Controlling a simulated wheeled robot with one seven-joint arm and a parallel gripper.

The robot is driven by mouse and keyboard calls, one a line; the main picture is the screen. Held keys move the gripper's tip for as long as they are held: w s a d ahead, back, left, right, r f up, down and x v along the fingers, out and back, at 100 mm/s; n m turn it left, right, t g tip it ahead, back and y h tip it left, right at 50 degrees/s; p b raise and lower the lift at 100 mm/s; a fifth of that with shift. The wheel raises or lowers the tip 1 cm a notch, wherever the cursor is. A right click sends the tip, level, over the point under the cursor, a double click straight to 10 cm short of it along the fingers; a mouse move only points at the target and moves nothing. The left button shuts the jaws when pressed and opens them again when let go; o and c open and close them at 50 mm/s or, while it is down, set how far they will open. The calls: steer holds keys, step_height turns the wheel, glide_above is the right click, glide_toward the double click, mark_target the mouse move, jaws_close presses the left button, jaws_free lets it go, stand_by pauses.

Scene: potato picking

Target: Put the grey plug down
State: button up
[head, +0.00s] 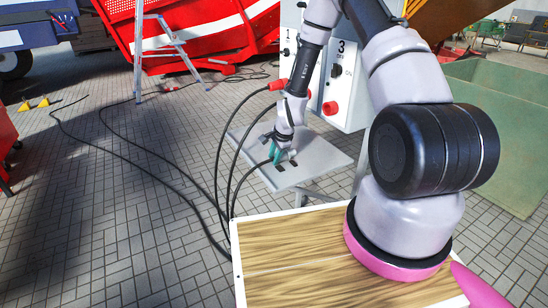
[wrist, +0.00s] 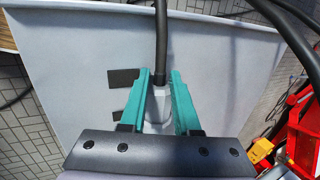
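In the wrist view, the grey plug (wrist: 158,103) sits between the two teal fingers of my gripper (wrist: 160,78), which are close against its sides. A black cable (wrist: 161,35) runs from the plug's far end. In the head view, my gripper (head: 281,154) is low over the light grey shelf (head: 328,160), fingers pointing down. The plug itself is mostly hidden there by the fingers. The shelf also fills much of the wrist view (wrist: 225,75). I cannot tell whether the plug touches the shelf.
Dark rectangular patches (wrist: 123,79) mark the shelf beside the plug. A white control box (head: 345,85) with red sockets (head: 330,108) stands behind. A red plug (head: 277,85) is there. Black cables (head: 217,180) hang left of the shelf. A wooden-topped surface (head: 290,268) is in front.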

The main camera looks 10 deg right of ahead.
steer(key=s+d+r+n, duration=0.2)
steer(key=s+r, duration=0.1)
steer(key=r, duration=0.8)
steer(key=s+d+r+n+t, duration=0.1)
steer(key=s+r, duration=0.2)
steer(key=r, duration=0.8)
steer(key=s+d+r+n, duration=0.2)
steer(key=s+r, duration=0.2)
steer(key=r, duration=0.8)
steer(key=s+d+r+n+t, duration=0.2)
steer(key=s+r+n, duration=0.3)
steer(key=s+r, duration=0.9)
steer(key=s, duration=0.4)
steer(key=shift+s+r, duration=0.25)
steer(key=shift+r, duration=0.1)
